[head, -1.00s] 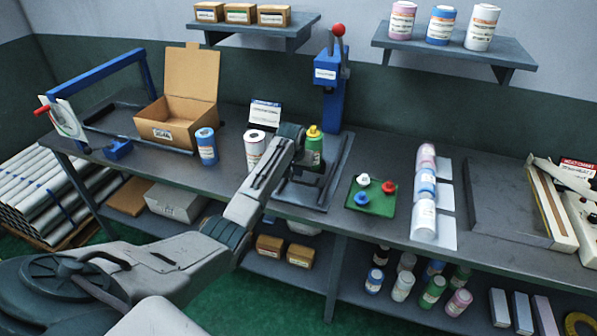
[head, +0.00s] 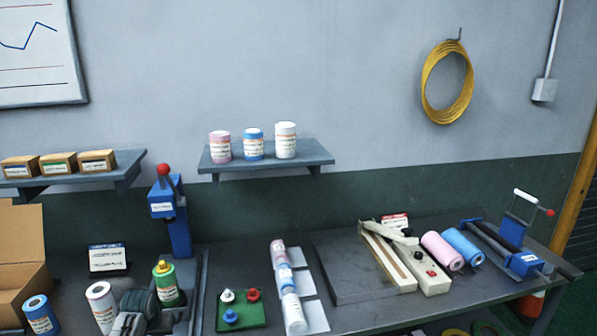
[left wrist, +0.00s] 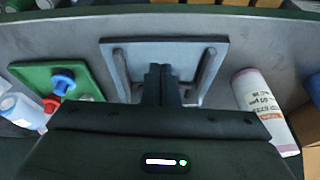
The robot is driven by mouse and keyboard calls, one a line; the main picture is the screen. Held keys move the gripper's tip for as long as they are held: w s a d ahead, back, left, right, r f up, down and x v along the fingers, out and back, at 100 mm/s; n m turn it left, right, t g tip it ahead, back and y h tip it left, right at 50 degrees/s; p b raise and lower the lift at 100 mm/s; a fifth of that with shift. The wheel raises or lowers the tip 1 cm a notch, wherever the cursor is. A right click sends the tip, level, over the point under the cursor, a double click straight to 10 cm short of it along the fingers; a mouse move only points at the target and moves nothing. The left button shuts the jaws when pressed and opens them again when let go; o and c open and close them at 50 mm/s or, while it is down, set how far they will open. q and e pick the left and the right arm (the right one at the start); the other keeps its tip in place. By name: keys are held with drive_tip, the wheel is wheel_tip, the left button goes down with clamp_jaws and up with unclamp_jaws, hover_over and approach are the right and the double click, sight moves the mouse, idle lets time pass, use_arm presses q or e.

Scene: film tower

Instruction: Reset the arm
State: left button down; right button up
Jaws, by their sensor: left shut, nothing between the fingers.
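My left gripper (left wrist: 161,84) is shut and empty in the left wrist view. Its fingers are above a grey plate with two raised rails (left wrist: 204,74), at the foot of the blue press (head: 179,238). In the head view only a grey end part of my left arm shows at the bottom left, in front of a green bottle with a yellow cap (head: 165,281). The fingertips cannot be made out there. My right gripper is not in view.
A white roll (head: 101,305) and a blue roll (head: 40,314) stand left of the arm. The air above the bench is clear.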

use_arm(q)
drive_tip(key=s+d+f+m, duration=0.1)
drive_tip(key=s+d+f, duration=0.15)
drive_tip(key=s, duration=0.35)
drive_tip(key=s+d+f, duration=0.2)
drive_tip(key=s+d, duration=0.2)
drive_tip(key=s, duration=0.3)
drive_tip(key=s+d+r+m, duration=0.1)
drive_tip(key=s+d+r, duration=0.2)
drive_tip(key=s, duration=0.7)
drive_tip(key=s+d+r, duration=0.2)
drive_tip(key=s, duration=0.8)
drive_tip(key=s+d+r+m, duration=0.1)
drive_tip(key=s+d+r, duration=0.2)
drive_tip(key=s, duration=0.6)
wheel_tip(320, 180, down, 37)
drive_tip(key=a+g+b, duration=0.1)
drive_tip(key=a+b, duration=0.2)
drive_tip(key=b, duration=0.5)
drive_tip(key=s+f+b, duration=0.3)
drive_tip(key=s+f, duration=0.6)
drive_tip(key=f, duration=0.4)
drive_tip(key=s+f+g+b, duration=0.1)
drive_tip(key=s+f+b, duration=0.2)
drive_tip(key=s+f, duration=0.7)
wheel_tip(320, 180, down, 4)
drive_tip(key=shift+a+n+g, duration=0.3)
drive_tip(key=shift+a+n, duration=0.1)
drive_tip(key=shift+a, duration=0.05)
